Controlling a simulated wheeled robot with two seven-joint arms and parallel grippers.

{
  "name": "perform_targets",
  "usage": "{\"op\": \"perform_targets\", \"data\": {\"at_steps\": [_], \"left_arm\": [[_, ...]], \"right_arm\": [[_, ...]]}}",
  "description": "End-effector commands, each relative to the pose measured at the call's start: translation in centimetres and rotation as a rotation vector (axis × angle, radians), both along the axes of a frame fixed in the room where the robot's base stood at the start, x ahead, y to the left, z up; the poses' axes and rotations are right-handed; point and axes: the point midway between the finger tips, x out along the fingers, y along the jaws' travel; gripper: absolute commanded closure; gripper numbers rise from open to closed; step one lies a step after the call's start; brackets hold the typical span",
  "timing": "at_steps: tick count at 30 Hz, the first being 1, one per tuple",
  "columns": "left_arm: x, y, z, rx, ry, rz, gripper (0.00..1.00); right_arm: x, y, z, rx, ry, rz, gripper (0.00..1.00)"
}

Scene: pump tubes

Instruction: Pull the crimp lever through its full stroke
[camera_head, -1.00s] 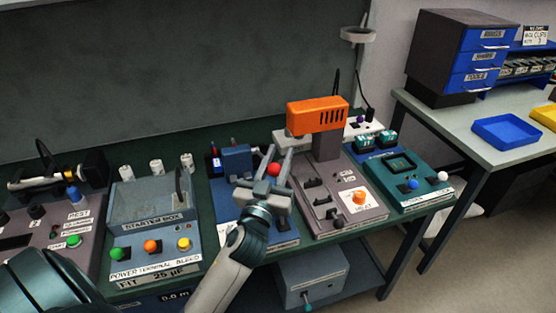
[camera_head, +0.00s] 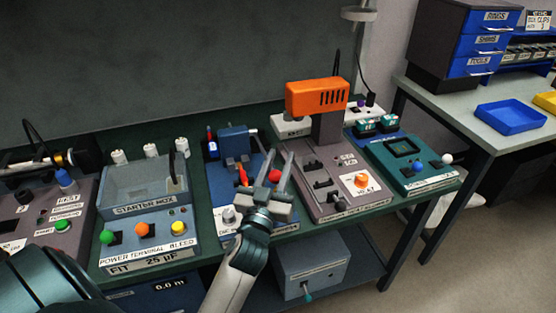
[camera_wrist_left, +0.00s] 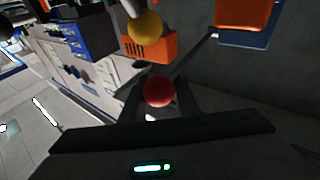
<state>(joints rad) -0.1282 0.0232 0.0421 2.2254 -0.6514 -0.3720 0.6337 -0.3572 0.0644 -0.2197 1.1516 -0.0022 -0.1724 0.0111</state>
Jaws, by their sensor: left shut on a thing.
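The crimp lever's red ball knob (camera_head: 274,176) sits between the fingers of my left gripper (camera_head: 279,158), which is shut on it. The knob is also in the left wrist view (camera_wrist_left: 158,92), centred between the dark fingers. The lever belongs to the blue crimp station (camera_head: 234,141) on the bench, whose upright blue block stands behind and left of the gripper. A red part (camera_head: 242,175) shows at the front of that block. The lever's shaft is mostly hidden by the gripper. My right gripper is out of view.
The orange-headed press (camera_head: 317,97) stands close on the right of the gripper. The starter box (camera_head: 143,208) with coloured buttons is on the left. A teal station (camera_head: 414,176) is farther right. A grey box (camera_head: 312,264) sits on the lower shelf.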

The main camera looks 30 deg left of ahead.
Motion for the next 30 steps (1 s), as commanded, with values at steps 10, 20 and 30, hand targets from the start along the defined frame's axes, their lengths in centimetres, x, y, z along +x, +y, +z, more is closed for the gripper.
{"op": "perform_targets", "data": {"at_steps": [10,20,30], "left_arm": [[0.02,-0.53,-0.74,-0.010,0.009,-0.010,1.00],[0.03,-0.30,-0.75,-0.008,0.010,-0.006,0.54],[0.04,-0.16,-0.56,-0.005,0.008,-0.003,0.54]], "right_arm": [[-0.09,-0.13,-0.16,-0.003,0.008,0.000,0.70],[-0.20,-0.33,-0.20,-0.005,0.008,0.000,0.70],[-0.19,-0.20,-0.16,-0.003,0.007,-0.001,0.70]]}}
